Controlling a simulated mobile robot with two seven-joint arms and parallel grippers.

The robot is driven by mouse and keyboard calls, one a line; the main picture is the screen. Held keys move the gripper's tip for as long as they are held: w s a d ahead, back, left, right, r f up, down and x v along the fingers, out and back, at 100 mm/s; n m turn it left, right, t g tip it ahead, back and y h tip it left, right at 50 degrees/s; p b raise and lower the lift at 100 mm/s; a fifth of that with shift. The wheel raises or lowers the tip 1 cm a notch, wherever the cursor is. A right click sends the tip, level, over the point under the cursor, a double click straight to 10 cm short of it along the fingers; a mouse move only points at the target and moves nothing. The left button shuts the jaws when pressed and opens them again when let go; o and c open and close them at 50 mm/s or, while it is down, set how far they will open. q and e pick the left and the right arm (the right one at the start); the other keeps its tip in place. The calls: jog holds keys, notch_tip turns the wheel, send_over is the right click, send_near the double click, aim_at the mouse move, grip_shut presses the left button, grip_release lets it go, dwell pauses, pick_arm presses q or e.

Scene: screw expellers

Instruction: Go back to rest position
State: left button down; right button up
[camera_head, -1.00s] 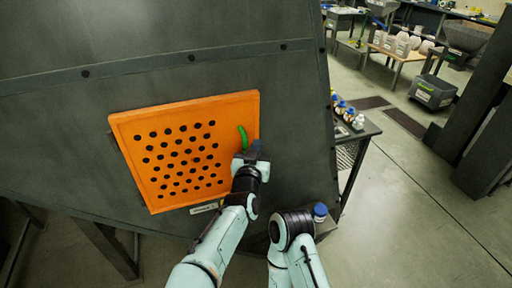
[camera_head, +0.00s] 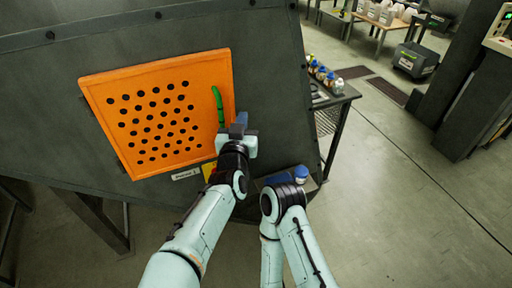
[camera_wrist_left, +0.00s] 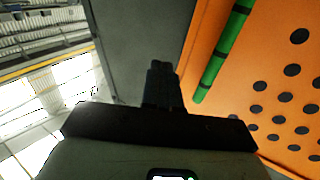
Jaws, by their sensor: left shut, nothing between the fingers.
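An orange panel (camera_head: 152,75) with rows of black holes sits on the sloped face of a dark grey machine (camera_head: 262,70). A green handle (camera_head: 218,104) stands upright near its right edge. My left gripper (camera_head: 241,119) is near the panel's right edge, just below and right of the handle. In the left wrist view my left gripper (camera_wrist_left: 161,68) has its fingers together and empty, with the green handle (camera_wrist_left: 222,52) and the orange panel (camera_wrist_left: 275,70) to the right, apart from the fingers. My right arm shows at the bottom centre; its gripper is not seen.
A small side table (camera_head: 338,98) with several bottles stands right of the machine. A blue-capped container (camera_head: 301,172) is close behind my right arm. A grey bin (camera_head: 416,60) stands farther back. The floor (camera_head: 400,200) on the right is clear.

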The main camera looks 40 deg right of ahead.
pick_arm(q)
jog(key=s+a, duration=0.2)
jog(key=s, duration=0.4)
jog(key=shift+a+f+b, duration=0.25)
jog(key=shift+f+b, duration=0.05)
pick_arm(e)
jog(key=shift+w+f, duration=0.5)
